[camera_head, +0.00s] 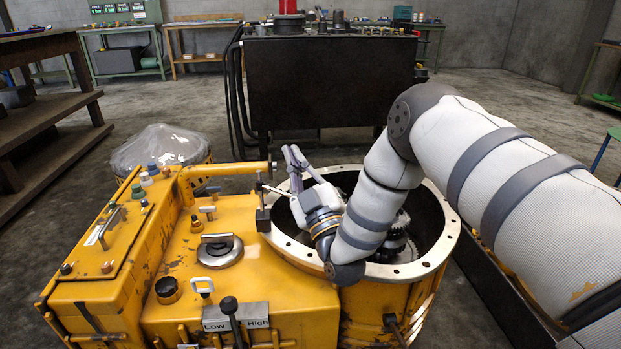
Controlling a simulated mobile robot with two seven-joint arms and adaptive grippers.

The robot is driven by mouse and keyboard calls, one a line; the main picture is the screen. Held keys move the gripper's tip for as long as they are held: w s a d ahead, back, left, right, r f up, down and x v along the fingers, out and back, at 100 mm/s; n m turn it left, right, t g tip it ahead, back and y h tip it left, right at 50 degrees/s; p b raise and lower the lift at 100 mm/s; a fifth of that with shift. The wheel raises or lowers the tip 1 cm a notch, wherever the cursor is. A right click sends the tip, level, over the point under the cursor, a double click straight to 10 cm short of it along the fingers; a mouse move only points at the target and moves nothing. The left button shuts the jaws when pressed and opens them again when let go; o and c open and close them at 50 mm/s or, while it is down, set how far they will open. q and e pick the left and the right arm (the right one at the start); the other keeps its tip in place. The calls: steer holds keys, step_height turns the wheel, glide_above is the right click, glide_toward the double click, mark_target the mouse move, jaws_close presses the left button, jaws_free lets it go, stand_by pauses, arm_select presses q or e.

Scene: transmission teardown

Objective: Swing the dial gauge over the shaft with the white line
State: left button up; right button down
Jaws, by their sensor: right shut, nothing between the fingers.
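My right gripper (292,155) is at the left rim of the round yellow housing (447,240), with its fingers pointing up and away from the opening. It is shut and empty. Just left of it, a dark block with a thin upright post, likely the dial gauge's stand (263,217), stands on the housing's flange. A thin rod reaches from the post toward the gripper. I cannot make out the dial face. Dark shafts and gears (402,240) sit inside the housing, partly hidden by my right arm. I cannot make out a white line. My left gripper is not in view.
The yellow gearbox cover (185,270) with knobs, handles and a Low/High lever (229,310) fills the lower left. A plastic-wrapped part (160,148) stands behind it. A black bench (330,85) is at the back. A wooden shelf (45,115) is at left. Floor between is clear.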

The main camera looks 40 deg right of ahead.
steer(key=s+a+f+n+g+h+p, duration=0.1)
steer(key=s+a+f+n+g+p, duration=0.1)
steer(key=s+a+f+n+g, duration=0.25)
steer(key=s+a+f+n+g+h+p, duration=0.1)
steer(key=s+a+f+n+g, duration=0.15)
steer(key=s+f, duration=0.35)
arm_select(q)
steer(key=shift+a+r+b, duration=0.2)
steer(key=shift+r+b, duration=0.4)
steer(key=shift+b, duration=0.65)
arm_select(e)
steer(key=w+d+f+g, duration=0.1)
steer(key=w+d, duration=0.7)
steer(key=w, duration=0.1)
steer(key=shift+f, duration=0.2)
steer(key=shift+d+y, duration=0.15)
steer(key=shift+y, duration=0.15)
